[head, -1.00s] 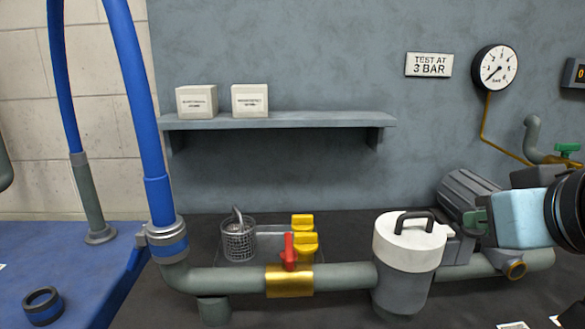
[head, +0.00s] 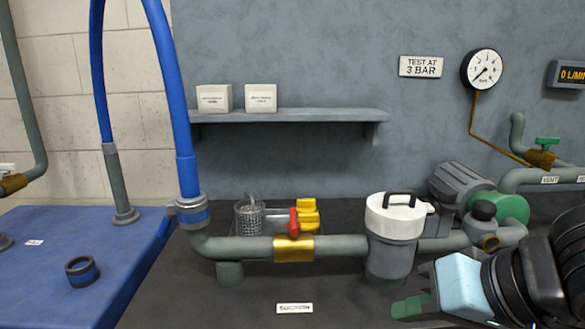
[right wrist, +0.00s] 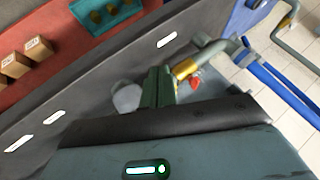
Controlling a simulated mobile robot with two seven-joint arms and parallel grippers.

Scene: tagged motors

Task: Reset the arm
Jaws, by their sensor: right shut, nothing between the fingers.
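My right gripper (head: 412,307) has green fingers and a light blue body and shows at the lower right of the head view. It is shut and empty, in front of the pipework and clear of it. In the right wrist view the shut green fingers (right wrist: 158,86) point toward the pipe with the brass valve (right wrist: 186,68). The grey motor with a green end (head: 480,190) stands behind the gripper, beside the white-lidded strainer pot (head: 394,235). My left gripper is not in view.
The pipe carries a red-handled brass valve (head: 293,247) and joins a blue hose (head: 180,130). A blue mat (head: 60,250) holds a dark ring (head: 82,271). A shelf (head: 300,116) carries two white boxes. The dark bench front is mostly clear around a small label (head: 294,308).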

